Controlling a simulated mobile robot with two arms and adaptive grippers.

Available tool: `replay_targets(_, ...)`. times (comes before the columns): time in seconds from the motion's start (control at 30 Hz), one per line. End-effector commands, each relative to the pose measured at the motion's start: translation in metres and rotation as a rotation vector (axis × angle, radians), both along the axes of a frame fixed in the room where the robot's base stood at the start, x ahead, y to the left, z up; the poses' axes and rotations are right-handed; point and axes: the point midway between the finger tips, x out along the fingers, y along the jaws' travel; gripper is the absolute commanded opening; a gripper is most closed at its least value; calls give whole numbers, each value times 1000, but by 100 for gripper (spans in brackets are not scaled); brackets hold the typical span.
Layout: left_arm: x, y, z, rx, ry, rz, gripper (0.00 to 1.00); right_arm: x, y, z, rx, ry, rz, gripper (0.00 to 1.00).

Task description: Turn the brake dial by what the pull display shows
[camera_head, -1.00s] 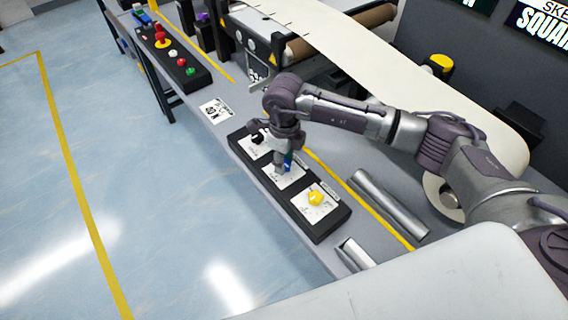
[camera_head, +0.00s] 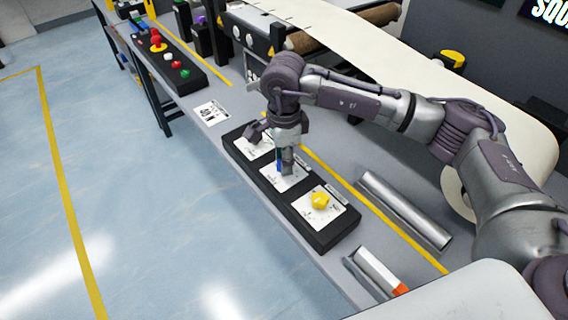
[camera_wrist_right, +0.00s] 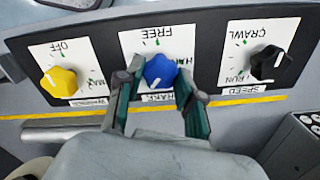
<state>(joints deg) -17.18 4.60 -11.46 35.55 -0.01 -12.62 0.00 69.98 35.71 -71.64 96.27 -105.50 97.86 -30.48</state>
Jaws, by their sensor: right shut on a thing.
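The blue brake dial (camera_wrist_right: 159,69) is the middle knob of a black panel, on a white plate marked FREE and HARD. Its white pointer line points down towards the panel's label side in the right wrist view. My right gripper (camera_wrist_right: 158,80) has a finger on either side of the dial and is shut on it. In the head view the right gripper (camera_head: 286,163) hides most of the blue dial (camera_head: 279,166). My left gripper is not in view.
The panel (camera_head: 315,236) also carries a yellow OFF-MAX dial (camera_head: 320,201) and a black speed dial (camera_wrist_right: 269,63). A button box (camera_head: 180,73) sits farther along the bench.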

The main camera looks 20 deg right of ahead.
Motion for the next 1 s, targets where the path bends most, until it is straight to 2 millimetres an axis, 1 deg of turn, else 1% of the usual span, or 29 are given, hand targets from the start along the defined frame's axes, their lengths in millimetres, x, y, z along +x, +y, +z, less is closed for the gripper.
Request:
replay_targets(0.03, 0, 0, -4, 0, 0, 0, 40, 1, 0, -1, 1, -3, 14, 2)
replay_targets(0.13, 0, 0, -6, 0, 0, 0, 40, 1, 0, 0, 1, -3, 34, 2)
replay_targets(0.63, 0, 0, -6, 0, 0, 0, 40, 1, 0, 2, 2, -3, 50, 2)
replay_targets(0.67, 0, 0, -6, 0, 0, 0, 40, 1, 0, 2, 2, -3, 50, 40)
replay_targets(0.7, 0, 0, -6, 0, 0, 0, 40, 1, 0, 1, 2, -3, 50, 47)
replay_targets(0.8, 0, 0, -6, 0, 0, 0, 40, 1, 0, 1, 2, -2, 49, 62)
replay_targets(1.0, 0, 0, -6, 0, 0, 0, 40, 0, 0, 1, 1, -1, 49, 62)
